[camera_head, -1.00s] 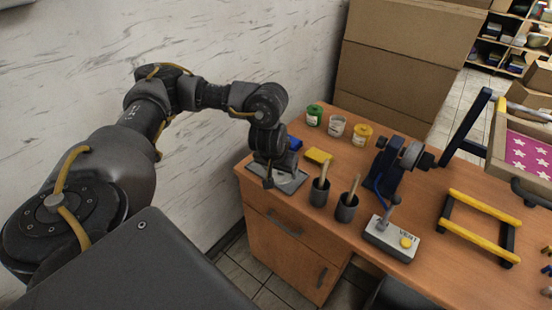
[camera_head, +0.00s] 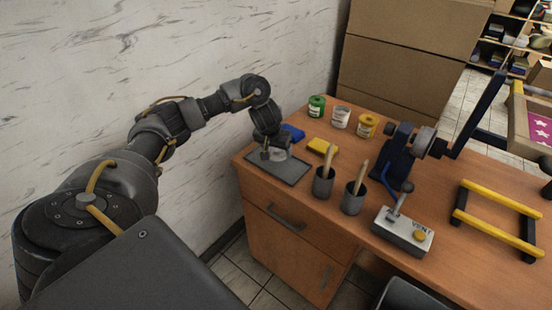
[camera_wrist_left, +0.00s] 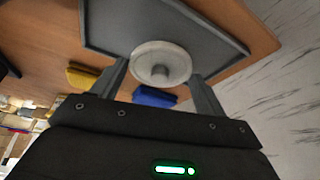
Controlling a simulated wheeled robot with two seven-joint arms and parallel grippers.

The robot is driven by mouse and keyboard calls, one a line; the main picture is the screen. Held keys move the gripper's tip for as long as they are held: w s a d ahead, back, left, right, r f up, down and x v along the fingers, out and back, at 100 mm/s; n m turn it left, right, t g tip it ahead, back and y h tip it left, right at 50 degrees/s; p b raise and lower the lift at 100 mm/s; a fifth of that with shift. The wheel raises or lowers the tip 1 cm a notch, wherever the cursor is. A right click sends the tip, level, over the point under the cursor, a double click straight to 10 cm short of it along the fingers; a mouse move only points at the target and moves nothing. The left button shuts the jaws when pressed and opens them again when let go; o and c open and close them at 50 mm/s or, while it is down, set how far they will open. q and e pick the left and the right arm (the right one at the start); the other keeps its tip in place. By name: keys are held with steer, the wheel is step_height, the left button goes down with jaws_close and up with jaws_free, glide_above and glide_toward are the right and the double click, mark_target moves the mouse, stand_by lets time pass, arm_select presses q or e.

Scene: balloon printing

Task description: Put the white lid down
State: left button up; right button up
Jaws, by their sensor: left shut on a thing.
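The white lid (camera_wrist_left: 150,52), round with a small knob, is between the two fingers of my left gripper (camera_wrist_left: 160,76) in the left wrist view. The gripper is shut on it. In the head view my left gripper (camera_head: 268,152) is over the back part of the grey tray (camera_head: 288,172) at the table's left end; the lid is small and mostly hidden there. The tray also shows behind the lid in the left wrist view (camera_wrist_left: 110,25). I cannot tell whether the lid touches the tray. My right gripper is not in view.
Green (camera_head: 317,106), white (camera_head: 340,118) and yellow (camera_head: 367,125) pots stand behind. Two dark cups (camera_head: 323,183) with handles stand to the right. The wall (camera_head: 200,60) is close on the left.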

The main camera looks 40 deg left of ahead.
mark_target(275, 154)
arm_select(q)
step_height(275, 154, down, 3)
steer(key=shift+r+b, duration=0.1)
steer(key=shift+b, duration=0.55)
steer(key=shift+w+a+f, duration=0.15)
steer(key=shift+f, duration=0.35)
steer(key=shift+r, duration=0.1)
steer(key=o, duration=0.9)
steer(key=shift+f, duration=0.2)
steer(key=shift+r, duration=0.1)
